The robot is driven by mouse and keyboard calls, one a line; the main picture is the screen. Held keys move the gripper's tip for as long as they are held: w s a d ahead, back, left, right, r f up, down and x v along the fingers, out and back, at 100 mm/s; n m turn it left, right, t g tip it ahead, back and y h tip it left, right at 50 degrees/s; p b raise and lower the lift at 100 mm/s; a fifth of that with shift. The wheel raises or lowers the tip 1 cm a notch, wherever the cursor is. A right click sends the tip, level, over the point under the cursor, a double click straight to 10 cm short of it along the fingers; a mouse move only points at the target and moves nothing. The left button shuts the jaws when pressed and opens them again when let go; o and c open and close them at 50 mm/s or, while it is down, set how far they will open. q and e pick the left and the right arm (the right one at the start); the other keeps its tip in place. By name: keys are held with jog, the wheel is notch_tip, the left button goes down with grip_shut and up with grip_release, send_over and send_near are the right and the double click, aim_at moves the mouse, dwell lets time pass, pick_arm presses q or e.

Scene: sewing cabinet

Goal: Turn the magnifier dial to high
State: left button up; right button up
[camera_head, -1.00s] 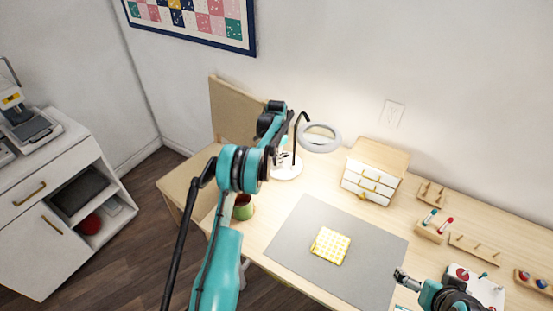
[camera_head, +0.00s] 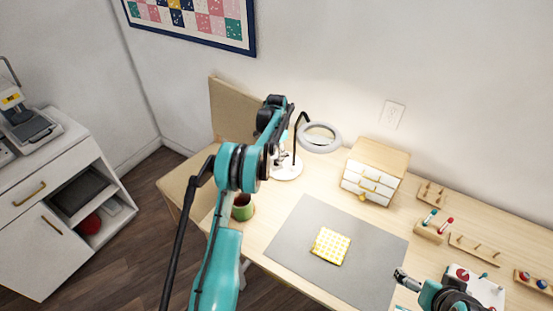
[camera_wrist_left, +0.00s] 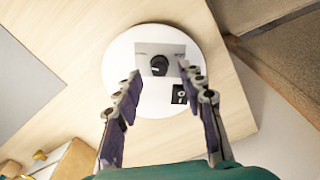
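The magnifier lamp (camera_head: 319,138) stands at the back of the table, with a ring head on a dark arm and a round white base (camera_head: 288,172). In the left wrist view the base (camera_wrist_left: 118,62) carries a grey plate with a black round dial (camera_wrist_left: 159,65) and a black switch (camera_wrist_left: 180,94) beside it. My left gripper (camera_wrist_left: 160,85) is open, its two fingers apart on either side below the dial, not touching it. In the head view my left arm partly hides the base. My right gripper (camera_head: 399,275) is at the lower right, away from the lamp; its fingers are too small to judge.
A small drawer box (camera_head: 374,170) stands right of the lamp. A grey mat (camera_head: 290,225) with a yellow checked cloth (camera_head: 330,246) lies in front. A green cup (camera_head: 243,208) is near my left arm. Wooden racks (camera_head: 475,249) line the right side.

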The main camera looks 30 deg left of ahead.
aim_at(276, 161)
pick_arm(q)
notch_tip(276, 161, up, 10)
jog(key=shift+f, duration=0.2)
jog(key=shift+s+f, duration=0.1)
dwell(0.4)
